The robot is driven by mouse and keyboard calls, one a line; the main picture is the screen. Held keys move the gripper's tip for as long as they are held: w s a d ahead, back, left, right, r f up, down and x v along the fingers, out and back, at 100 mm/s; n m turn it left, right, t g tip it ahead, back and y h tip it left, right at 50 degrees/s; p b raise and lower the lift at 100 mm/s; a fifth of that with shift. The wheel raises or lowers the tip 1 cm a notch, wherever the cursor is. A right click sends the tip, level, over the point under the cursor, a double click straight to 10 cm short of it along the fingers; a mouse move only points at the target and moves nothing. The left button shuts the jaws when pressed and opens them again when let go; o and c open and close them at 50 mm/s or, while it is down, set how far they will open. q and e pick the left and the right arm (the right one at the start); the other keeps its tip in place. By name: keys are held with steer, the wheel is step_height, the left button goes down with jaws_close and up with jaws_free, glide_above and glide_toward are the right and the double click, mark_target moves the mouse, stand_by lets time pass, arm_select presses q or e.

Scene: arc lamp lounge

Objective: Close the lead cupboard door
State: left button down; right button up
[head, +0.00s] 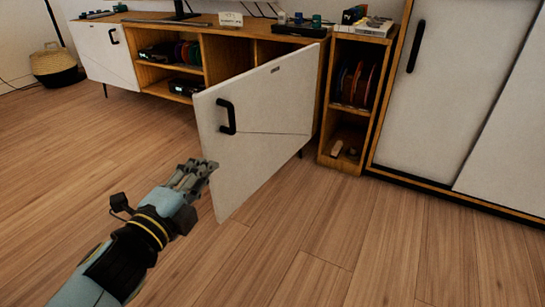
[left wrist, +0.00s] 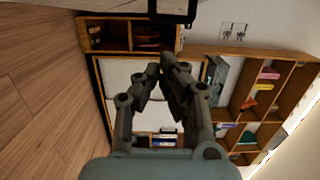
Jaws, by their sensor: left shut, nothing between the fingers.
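The white cupboard door (head: 265,135) stands swung open from the right end of the long wooden cupboard (head: 215,37), reaching out over the floor. Its black handle (head: 227,117) is near the door's free edge, and a small dark mark is near its top. My left gripper (head: 210,166) is shut and empty, close to the lower free edge of the door; I cannot tell if it touches. The left wrist view shows its fingers (left wrist: 167,62) meeting at the tips. Part of the cupboard's inside is hidden behind the door. My right gripper is not in view.
A narrow open shelf (head: 327,133) stands right of the cupboard, with a large white sliding-door cabinet (head: 430,100) beside it. A closed white door (head: 105,55) is at the cupboard's left. A basket (head: 54,66) stands far left. The wooden floor in front is clear.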

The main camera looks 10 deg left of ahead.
mark_target(213, 137)
arm_select(q)
steer(key=shift+w+a+b, duration=0.2)
steer(key=shift+w+a, duration=0.05)
steer(key=shift+w, duration=1.55)
steer(key=shift+w+a+b, duration=0.25)
steer(key=shift+w+a, duration=0.05)
steer(key=shift+w, duration=1.55)
steer(key=shift+w+a+b, duration=0.2)
steer(key=shift+w+a, duration=0.05)
steer(key=shift+w, duration=1.55)
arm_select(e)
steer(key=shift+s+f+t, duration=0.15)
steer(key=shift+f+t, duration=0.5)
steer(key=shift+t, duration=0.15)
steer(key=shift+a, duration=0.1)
